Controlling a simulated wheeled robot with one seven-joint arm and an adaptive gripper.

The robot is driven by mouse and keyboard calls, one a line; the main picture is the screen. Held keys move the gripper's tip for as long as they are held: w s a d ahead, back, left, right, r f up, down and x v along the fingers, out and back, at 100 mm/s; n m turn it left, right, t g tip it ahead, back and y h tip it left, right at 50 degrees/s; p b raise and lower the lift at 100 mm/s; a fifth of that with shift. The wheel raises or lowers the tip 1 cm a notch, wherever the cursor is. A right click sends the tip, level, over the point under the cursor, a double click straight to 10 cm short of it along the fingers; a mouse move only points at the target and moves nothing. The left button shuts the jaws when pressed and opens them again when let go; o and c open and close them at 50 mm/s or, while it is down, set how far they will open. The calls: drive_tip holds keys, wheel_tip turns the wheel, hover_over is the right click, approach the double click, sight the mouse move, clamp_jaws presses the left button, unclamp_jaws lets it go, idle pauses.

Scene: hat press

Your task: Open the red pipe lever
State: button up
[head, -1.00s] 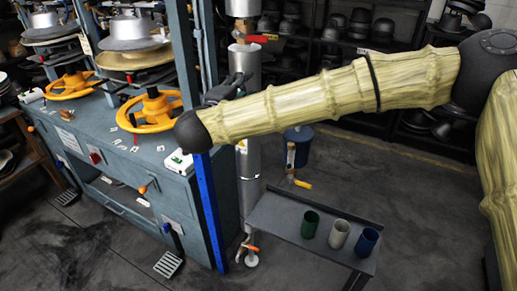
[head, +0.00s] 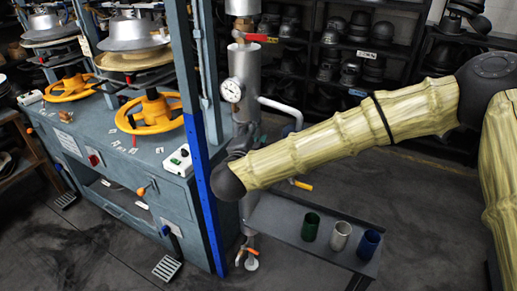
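The red pipe lever (head: 257,37) sticks out to the right from a valve near the top of the vertical grey pipe (head: 244,68), in the upper middle of the head view. My gripper (head: 241,143) is well below the lever, beside the pipe and apart from the lever. Only dark bits of it show above and behind the dark rounded end of my arm's pale link. Its fingertips are not clear, so I cannot tell whether it is open or shut.
A round gauge (head: 231,90) and a white bent pipe (head: 281,108) are on the pipe below the lever. The blue-grey press (head: 110,165) stands close on the left. A grey low table (head: 290,228) holds green, white and blue cups. Shelves of hats (head: 350,60) stand behind.

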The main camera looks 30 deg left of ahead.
drive_tip(key=shift+n+g, duration=0.4)
drive_tip(key=shift+n, duration=0.1)
drive_tip(key=shift+d+f, duration=0.25)
drive_tip(key=shift+f, duration=0.45)
drive_tip(key=shift+d+f, duration=0.2)
drive_tip(key=shift+f, duration=0.55)
drive_tip(key=shift+d+f, duration=0.25)
drive_tip(key=shift+f, duration=0.45)
